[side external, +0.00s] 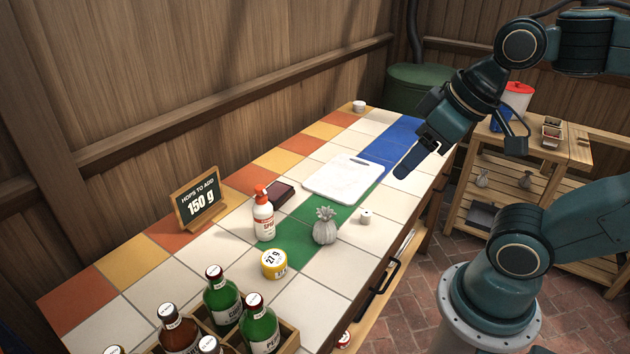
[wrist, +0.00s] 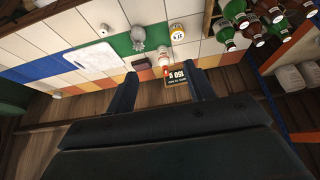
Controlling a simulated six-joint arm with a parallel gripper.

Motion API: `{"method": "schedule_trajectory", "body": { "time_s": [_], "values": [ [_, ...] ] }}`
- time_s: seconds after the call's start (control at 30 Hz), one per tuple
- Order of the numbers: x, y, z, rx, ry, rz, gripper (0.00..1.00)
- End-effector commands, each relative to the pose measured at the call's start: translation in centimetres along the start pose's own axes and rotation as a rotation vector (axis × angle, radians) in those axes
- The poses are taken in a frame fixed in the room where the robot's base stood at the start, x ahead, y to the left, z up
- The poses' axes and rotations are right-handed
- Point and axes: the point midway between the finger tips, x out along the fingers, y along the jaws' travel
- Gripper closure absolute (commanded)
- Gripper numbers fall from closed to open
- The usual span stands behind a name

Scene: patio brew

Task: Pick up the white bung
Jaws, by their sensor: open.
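Two small white pieces are on the tiled bench; I cannot tell for sure which is the bung. The other white piece (side external: 358,106) is at the far back corner, and shows in the wrist view (wrist: 57,95). My gripper (side external: 409,161) is above the right side of the bench, apart from both pieces. In the wrist view its two fingers (wrist: 162,76) are wide apart with nothing between them.
A white board (side external: 343,180) lies mid-bench. A crate (side external: 290,338) of bottles is at the near end. White tiles around the front piece are clear.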

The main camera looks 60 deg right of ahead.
Motion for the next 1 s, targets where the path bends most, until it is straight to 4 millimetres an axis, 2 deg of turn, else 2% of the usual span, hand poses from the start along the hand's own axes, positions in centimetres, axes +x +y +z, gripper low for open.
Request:
{"method": "schedule_trajectory", "body": {
  "time_s": [0.27,0.47,0.77,1.0],
  "values": [
    [0.4,0.3,-0.7,0.042,-0.016,0.008,0.47],
    [1.6,1.3,-2.4,0.166,-0.055,0.032,0.47],
    [5.0,4.3,-5.5,0.442,-0.135,0.089,0.47],
    [8.5,7.3,-7.4,0.668,-0.192,0.141,0.47]
  ]
}}
